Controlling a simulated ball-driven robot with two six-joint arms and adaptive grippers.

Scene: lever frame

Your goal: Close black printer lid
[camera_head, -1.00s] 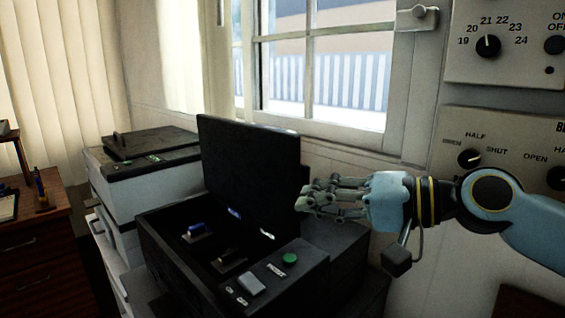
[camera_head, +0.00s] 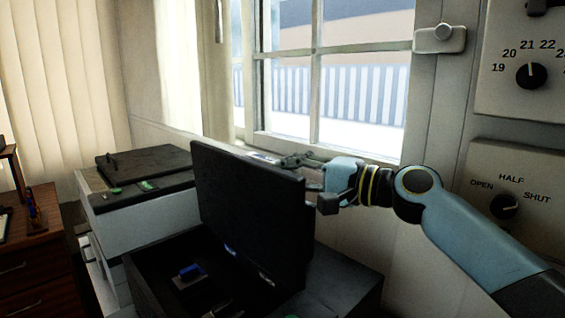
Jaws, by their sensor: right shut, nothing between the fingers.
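The black printer lid (camera_head: 250,214) stands raised, tilted up from the black printer body (camera_head: 340,285). The open printer bay shows below it, with a small blue-topped part (camera_head: 190,271) inside. My right gripper (camera_head: 285,160) is shut and empty. It is at the height of the lid's upper edge, on the window side behind the lid. The lid's edge seems to overlap it in the picture; I cannot tell whether they touch. My left gripper is not in view.
A second, white and black printer (camera_head: 140,180) stands at the left with its cover down. A window (camera_head: 330,90) is behind. Wall panels with dials (camera_head: 510,205) are at the right. A wooden desk (camera_head: 35,255) is at the far left.

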